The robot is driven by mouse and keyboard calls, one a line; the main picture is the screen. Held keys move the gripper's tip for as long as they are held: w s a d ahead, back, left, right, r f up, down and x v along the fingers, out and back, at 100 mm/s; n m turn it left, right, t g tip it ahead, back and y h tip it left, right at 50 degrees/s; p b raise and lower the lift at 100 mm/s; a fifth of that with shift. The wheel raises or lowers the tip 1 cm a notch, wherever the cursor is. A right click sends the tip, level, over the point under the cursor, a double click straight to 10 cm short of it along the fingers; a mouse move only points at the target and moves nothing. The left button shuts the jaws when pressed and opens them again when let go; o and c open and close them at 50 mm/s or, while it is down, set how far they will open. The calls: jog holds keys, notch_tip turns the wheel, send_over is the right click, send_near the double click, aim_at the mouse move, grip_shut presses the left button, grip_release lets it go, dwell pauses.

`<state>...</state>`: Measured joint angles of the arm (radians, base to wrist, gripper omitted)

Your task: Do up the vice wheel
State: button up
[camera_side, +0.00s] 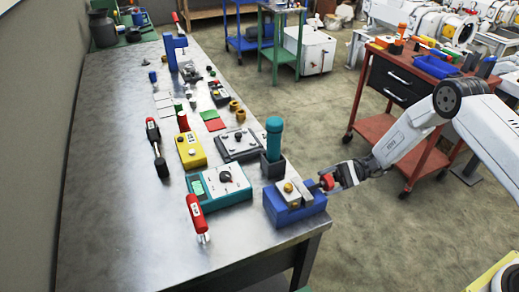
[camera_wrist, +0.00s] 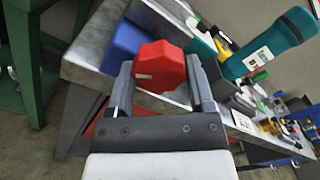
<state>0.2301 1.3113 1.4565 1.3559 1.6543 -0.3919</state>
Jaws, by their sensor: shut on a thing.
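The blue vice (camera_side: 290,207) stands at the near right corner of the metal bench, with a brass-coloured round piece (camera_side: 289,187) between its grey jaws. Its red wheel (camera_side: 327,181) faces right, off the bench edge. My gripper (camera_side: 331,180) reaches in from the right and is shut on the wheel. In the wrist view the red wheel (camera_wrist: 160,66) sits between the two grey fingers of my gripper (camera_wrist: 160,78). The blue vice body (camera_wrist: 124,45) shows behind it, partly hidden by the wheel and fingers.
A teal torch (camera_side: 274,138) stands upright in a dark holder (camera_side: 272,166) just behind the vice. A teal meter (camera_side: 219,186), a yellow meter (camera_side: 191,150) and a red-handled tool (camera_side: 196,216) lie to the left. The bench's front left is clear.

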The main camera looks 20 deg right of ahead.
jog(key=n, duration=0.6)
jog(key=shift+w+r+n, duration=0.1)
jog(key=shift+n, duration=0.2)
jog(key=n, duration=0.5)
jog(key=shift+r+n, duration=0.1)
jog(key=shift+n, duration=0.3)
jog(key=o, duration=1.2)
jog(key=shift+o, duration=0.2)
jog(key=shift+d, duration=0.15)
jog(key=d, duration=0.7)
jog(key=shift+d, duration=0.3)
jog(key=shift+r, duration=0.1)
